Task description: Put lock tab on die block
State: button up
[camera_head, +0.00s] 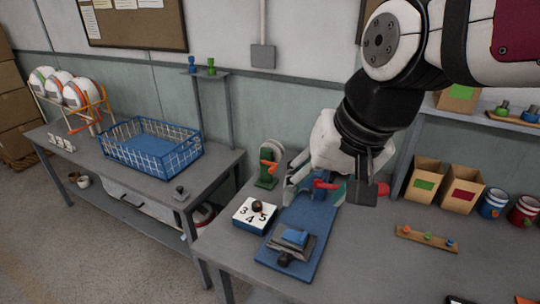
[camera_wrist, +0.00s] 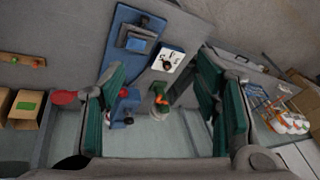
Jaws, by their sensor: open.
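A grey block with a blue top (camera_head: 295,237), which looks like the die block, sits on the near end of a blue base plate (camera_head: 308,222); it also shows in the wrist view (camera_wrist: 137,42). A dark knob (camera_head: 284,259) shows at its near edge. I cannot tell for sure which piece is the lock tab. My gripper (camera_head: 314,196) is open and empty, above the far part of the base plate. In the wrist view its teal pads stand wide apart (camera_wrist: 162,70). A blue fixture (camera_wrist: 125,108) with a red handle (camera_head: 326,184) is partly hidden by the fingers.
A numbered white box (camera_head: 254,215) and a green stand with an orange handle (camera_head: 267,165) lie left of the plate. A small dark piece (camera_head: 180,193) sits on the left table by a blue basket (camera_head: 150,146).

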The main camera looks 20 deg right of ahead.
jog(key=s+n, duration=0.2)
jog(key=s+r+n+t+h, duration=0.1)
jog(key=s+n, duration=0.1)
jog(key=shift+s+d, duration=0.1)
jog(key=shift+s, duration=0.05)
dwell(1.0)
